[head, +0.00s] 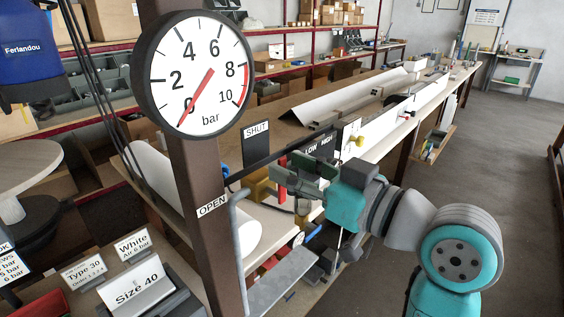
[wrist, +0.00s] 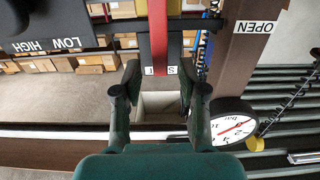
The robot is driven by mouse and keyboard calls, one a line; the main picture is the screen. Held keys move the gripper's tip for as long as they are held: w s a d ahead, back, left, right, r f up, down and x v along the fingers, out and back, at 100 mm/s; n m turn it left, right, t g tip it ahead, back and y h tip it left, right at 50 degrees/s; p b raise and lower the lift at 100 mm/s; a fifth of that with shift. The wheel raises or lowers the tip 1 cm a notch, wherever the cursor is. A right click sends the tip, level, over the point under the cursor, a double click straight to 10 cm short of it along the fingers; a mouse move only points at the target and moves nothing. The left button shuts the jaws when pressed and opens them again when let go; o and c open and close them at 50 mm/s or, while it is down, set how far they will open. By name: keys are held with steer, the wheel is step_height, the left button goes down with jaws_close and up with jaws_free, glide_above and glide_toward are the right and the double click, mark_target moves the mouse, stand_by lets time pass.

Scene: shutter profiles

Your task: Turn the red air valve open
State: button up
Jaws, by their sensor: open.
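The red valve lever (wrist: 158,22) shows in the wrist view as a red strip in front of the dark SHUT plate. In the head view a bit of red (head: 281,178) shows at my gripper, and the rest is largely hidden by the fingers. The SHUT label (head: 257,130) is above it and the OPEN label (head: 212,205) is to the left on the brown post. My gripper (head: 290,172) is open at the lever. In the wrist view its fingers (wrist: 158,80) stand either side of the strip's lower end; I cannot tell whether they touch it.
A round pressure gauge (head: 200,75) on the brown post (head: 205,170) has its needle at 0 bar. A grey pipe (head: 236,240) runs below. The floor at right (head: 500,150) is clear.

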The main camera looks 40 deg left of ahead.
steer(key=shift+w+a, duration=0.1)
steer(key=shift+a, duration=1.2)
steer(key=shift+c, duration=0.3)
jaws_close()
